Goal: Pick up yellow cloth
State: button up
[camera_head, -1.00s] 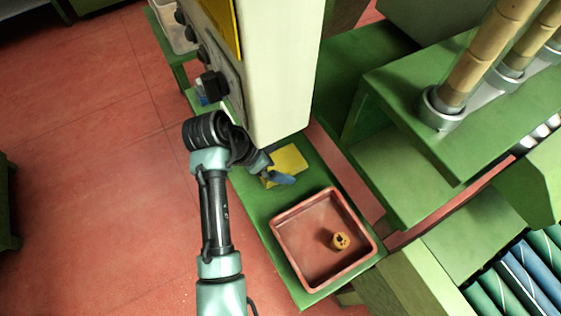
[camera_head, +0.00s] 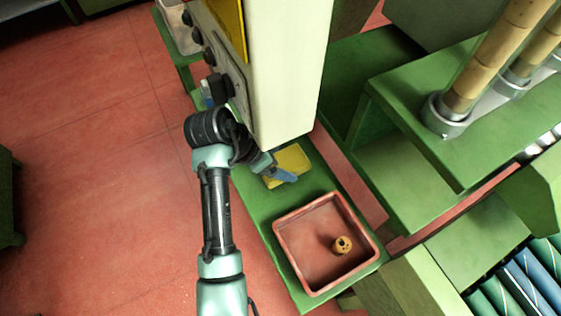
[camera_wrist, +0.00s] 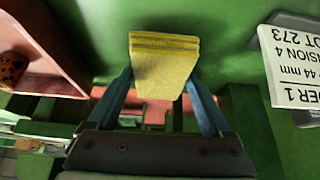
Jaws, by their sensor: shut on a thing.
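The yellow cloth (camera_head: 291,157) is a folded, layered pad at the green bench, between the cream cabinet and the red tray. In the wrist view the cloth (camera_wrist: 165,62) sits between my two blue fingers, its layered edge facing up in the picture. My gripper (camera_head: 283,174) is shut on it, and it also shows in the wrist view (camera_wrist: 160,80) with a finger along each side of the cloth. In the head view my blue finger covers part of the cloth. I cannot tell whether the cloth touches the bench.
The red tray (camera_head: 282,237) with a cork stopper (camera_head: 342,245) in it stands close by on the green bench (camera_head: 258,205). The cream cabinet (camera_head: 285,75) rises right behind my gripper. A printed white label (camera_wrist: 290,65) shows at the right of the wrist view.

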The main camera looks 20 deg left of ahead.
notch_tip(320, 180, up, 3)
jog(key=shift+f, duration=0.2)
jog(key=s+a, duration=1.1)
jog(key=s, duration=0.3)
jog(key=shift+f+p, duration=0.2)
jog(key=shift+p, duration=0.15)
jog(key=shift+s, duration=0.1)
